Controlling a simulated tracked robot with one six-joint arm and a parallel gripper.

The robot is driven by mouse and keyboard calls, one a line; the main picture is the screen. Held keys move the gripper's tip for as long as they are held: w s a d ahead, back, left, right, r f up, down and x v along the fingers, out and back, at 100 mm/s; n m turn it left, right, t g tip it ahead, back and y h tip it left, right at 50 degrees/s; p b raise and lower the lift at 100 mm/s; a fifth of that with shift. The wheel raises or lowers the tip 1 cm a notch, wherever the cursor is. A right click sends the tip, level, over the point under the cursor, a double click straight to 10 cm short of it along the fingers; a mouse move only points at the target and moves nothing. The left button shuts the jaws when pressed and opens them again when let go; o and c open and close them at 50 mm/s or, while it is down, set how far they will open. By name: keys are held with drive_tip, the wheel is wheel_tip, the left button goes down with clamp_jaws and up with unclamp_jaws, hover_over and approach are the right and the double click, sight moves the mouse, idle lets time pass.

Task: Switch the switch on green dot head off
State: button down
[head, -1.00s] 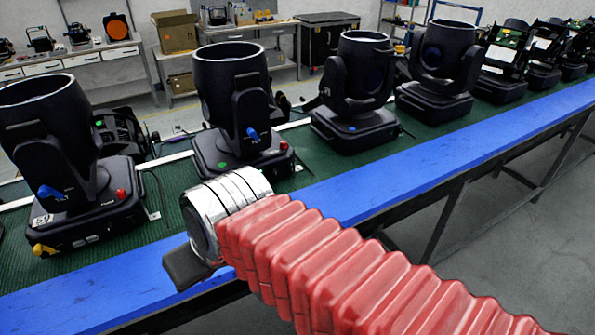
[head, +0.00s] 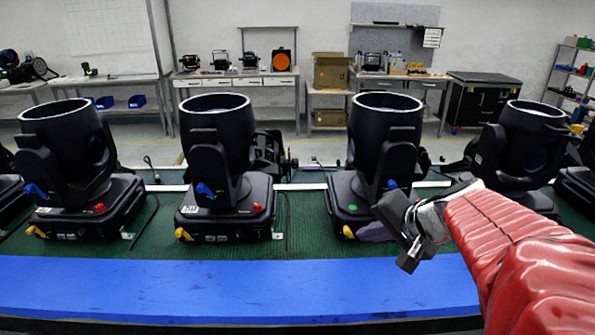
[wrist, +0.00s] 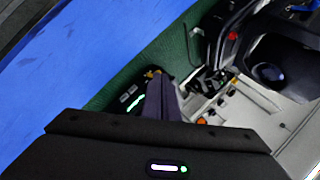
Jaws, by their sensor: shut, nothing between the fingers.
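The green dot head (head: 385,130) is a black moving-head lamp standing third from left in the head view. Its green dot (head: 352,208) is on the base front, left of a blue lever. A yellow latch (head: 347,231) is at its front left corner. My gripper (head: 372,232) is low at the front of its base, with grey-purple fingers pointing left. The fingers (wrist: 163,84) are shut and empty, close to a yellow part (wrist: 152,73) in the wrist view; contact cannot be told. My wrist and arm hide the base's right front; no switch shows there.
A neighbouring head (head: 220,150) to the left has a red switch (head: 256,208) and another yellow latch. More heads stand on the green mat (head: 305,225) to both sides. A blue rail (head: 230,288) runs along the front. Space above the rail's left part is clear.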

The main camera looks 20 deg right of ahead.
drive_tip(key=s+d+f+m+h, duration=0.1)
drive_tip(key=s+d+m+h, duration=0.1)
drive_tip(key=s+d+m, duration=0.3)
drive_tip(key=s+d+f+m+t+h, duration=0.1)
drive_tip(key=s+d+m+h, duration=0.2)
drive_tip(key=d, duration=0.8)
drive_tip(key=shift+s+m, duration=1)
drive_tip(key=shift+w, duration=0.1)
drive_tip(key=x, duration=0.8)
drive_tip(key=w+r+x, duration=0.1)
drive_tip(key=x, duration=0.3)
drive_tip(key=shift+w+d, duration=0.3)
drive_tip(key=shift+w, duration=0.3)
